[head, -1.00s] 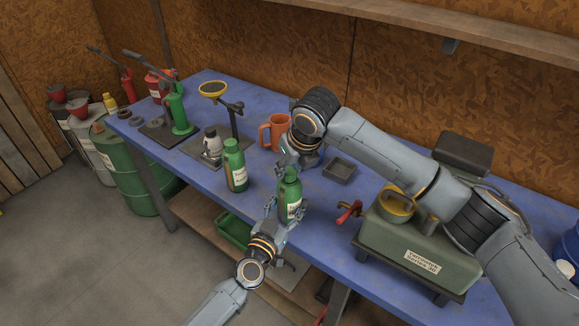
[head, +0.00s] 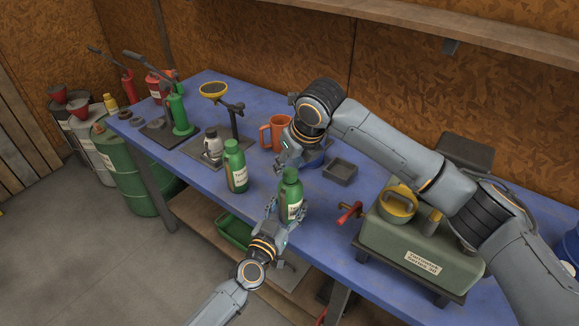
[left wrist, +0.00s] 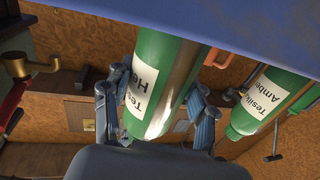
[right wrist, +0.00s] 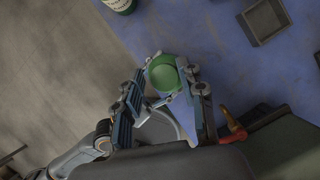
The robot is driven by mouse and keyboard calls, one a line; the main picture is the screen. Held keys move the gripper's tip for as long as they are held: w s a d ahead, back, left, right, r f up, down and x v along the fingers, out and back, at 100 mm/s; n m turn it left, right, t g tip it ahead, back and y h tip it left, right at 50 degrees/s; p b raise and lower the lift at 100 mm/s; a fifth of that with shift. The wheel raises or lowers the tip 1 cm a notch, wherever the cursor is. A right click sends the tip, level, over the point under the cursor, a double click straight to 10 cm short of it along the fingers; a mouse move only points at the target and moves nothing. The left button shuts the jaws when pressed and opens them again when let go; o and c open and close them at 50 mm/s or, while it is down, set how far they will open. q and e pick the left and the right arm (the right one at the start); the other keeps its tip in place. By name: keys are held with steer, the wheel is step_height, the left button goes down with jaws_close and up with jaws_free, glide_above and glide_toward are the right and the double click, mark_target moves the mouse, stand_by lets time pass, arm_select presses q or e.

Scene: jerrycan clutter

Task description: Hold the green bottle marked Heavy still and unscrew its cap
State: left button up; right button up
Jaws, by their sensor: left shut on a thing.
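The green bottle marked Heavy (head: 290,200) stands upright near the front edge of the blue bench, its green top in place. In the left wrist view its label (left wrist: 142,85) is partly covered. My left gripper (head: 285,212) is shut around the bottle's lower body. My right gripper (head: 284,163) is just above the bottle, pointing down. In the right wrist view its two fingers (right wrist: 163,90) are spread apart, with the round green bottle top (right wrist: 164,77) showing between them and no clear contact.
A second green bottle, labelled Amber (head: 236,168), stands to the left; it also shows in the left wrist view (left wrist: 268,100). An orange mug (head: 272,133) and a grey tray (head: 340,170) lie behind.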

steer(key=shift+r, duration=0.7)
steer(key=shift+o, duration=0.3)
steer(key=o, duration=0.5)
steer(key=c, duration=0.5)
